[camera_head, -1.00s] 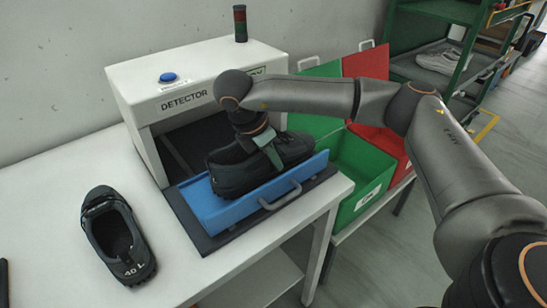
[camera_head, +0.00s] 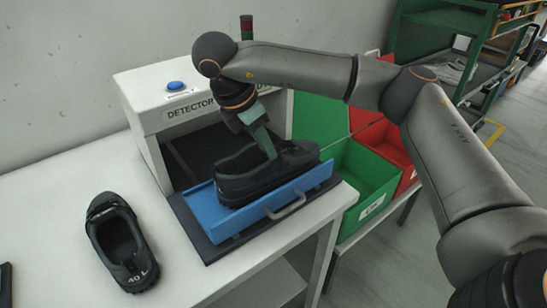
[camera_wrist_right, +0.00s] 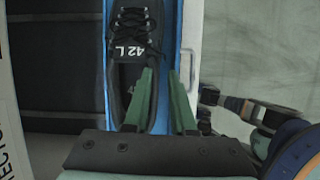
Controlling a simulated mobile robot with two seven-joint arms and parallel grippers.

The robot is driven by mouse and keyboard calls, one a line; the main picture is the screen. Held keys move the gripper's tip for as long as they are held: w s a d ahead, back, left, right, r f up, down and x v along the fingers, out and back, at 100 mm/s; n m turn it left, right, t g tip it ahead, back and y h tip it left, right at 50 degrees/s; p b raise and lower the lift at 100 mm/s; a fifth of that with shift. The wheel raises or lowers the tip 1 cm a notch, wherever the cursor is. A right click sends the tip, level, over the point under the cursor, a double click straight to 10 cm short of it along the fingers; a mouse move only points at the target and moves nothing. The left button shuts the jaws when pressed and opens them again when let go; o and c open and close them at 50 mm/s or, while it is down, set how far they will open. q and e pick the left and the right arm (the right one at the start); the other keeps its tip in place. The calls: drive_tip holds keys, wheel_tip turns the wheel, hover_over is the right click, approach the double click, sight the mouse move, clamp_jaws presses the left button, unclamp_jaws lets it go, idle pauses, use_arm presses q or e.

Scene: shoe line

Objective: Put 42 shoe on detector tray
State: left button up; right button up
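The black shoe marked 42 L (camera_wrist_right: 133,50) lies on the blue detector tray (camera_wrist_right: 173,60), and the shoe (camera_head: 262,177) also shows on the tray (camera_head: 235,219) in the head view. My right gripper (camera_head: 269,150) is over the shoe's opening, fingers pointing down. In the right wrist view its two green fingers (camera_wrist_right: 165,95) are spread, one over the opening and the other by the shoe's side. Nothing shows clamped between them. Whether a fingertip touches the shoe I cannot tell. My left gripper is not seen clearly.
The white detector (camera_head: 150,110) stands behind the tray. A black shoe marked 40 L (camera_head: 122,243) lies on the white table (camera_head: 60,200) at left. A green bin (camera_head: 368,180) and a red bin (camera_head: 405,150) stand at right. A dark object (camera_head: 5,285) is cut by the left edge.

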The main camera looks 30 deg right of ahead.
drive_tip(key=shift+v, duration=1.7)
